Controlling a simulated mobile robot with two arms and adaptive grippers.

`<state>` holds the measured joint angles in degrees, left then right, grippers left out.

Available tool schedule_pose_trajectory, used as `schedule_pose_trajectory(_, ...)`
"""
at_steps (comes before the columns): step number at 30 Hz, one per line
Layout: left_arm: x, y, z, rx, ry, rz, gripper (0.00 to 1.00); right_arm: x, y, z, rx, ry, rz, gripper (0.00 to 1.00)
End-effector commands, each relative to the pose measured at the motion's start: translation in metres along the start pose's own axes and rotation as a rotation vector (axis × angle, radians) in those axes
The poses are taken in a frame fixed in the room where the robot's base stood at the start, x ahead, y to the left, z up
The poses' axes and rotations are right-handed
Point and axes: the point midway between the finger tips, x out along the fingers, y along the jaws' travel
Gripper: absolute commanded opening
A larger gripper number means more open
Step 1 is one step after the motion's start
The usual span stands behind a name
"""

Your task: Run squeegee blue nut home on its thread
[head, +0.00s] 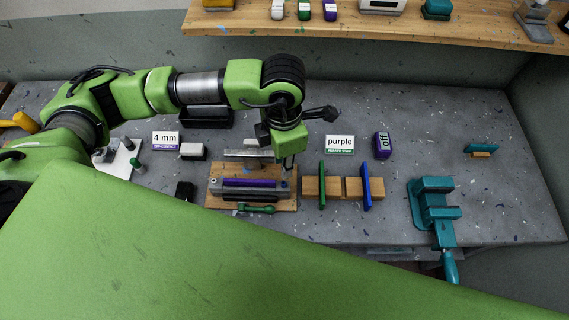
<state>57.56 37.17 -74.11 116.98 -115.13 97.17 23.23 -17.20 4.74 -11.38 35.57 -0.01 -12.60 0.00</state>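A blue upright piece (366,187), perhaps the blue squeegee, stands at a wooden block right of centre. A green one (322,185) stands just left of it. I cannot make out a blue nut or its thread. My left gripper (288,160) points down over the back right part of a wooden board (225,200), left of the green piece and apart from the blue one. Its fingers are small and dark, so their opening and any contact are unclear. The board carries a purple bar (249,183) and metal parts, partly hidden by my arm. My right gripper is not in view.
A teal clamp (433,205) sits at the table's front right. Cards reading "4 mm" (165,138) and "purple" (340,141) stand behind. A purple "off" block (383,145) is nearby. A large green surface covers the foreground. The table's right side is mostly clear.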

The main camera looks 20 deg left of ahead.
Motion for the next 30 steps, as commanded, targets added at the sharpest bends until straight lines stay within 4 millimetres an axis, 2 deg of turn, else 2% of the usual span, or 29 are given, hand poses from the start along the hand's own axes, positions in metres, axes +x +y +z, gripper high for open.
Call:
schedule_pose_trajectory(18, 0.089, -0.002, -0.001, 0.001, 0.002, -0.005, 0.22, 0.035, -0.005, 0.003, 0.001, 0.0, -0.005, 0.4)
schedule_pose_trajectory(19, 0.089, -0.002, 0.0, 0.001, 0.001, -0.005, 0.19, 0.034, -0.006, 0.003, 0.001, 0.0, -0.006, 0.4)
schedule_pose_trajectory(21, 0.086, -0.002, 0.0, 0.001, 0.0, -0.004, 0.01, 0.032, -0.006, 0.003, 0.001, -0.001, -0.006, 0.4)
schedule_pose_trajectory(22, 0.086, -0.002, 0.0, 0.001, 0.0, -0.005, 0.0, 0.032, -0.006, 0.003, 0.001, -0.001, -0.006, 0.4)
schedule_pose_trajectory(25, 0.086, -0.002, 0.0, 0.001, -0.001, -0.005, 0.0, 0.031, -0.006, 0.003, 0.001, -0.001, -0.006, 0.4)
schedule_pose_trajectory(26, 0.086, -0.002, 0.0, 0.001, -0.001, -0.005, 0.15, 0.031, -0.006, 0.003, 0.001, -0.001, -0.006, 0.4)
schedule_pose_trajectory(27, 0.085, -0.002, 0.0, 0.001, -0.001, -0.005, 0.21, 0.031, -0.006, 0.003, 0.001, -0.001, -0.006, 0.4)
schedule_pose_trajectory(30, 0.085, -0.002, 0.0, 0.001, -0.001, -0.005, 0.21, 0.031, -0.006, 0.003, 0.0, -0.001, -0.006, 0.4)
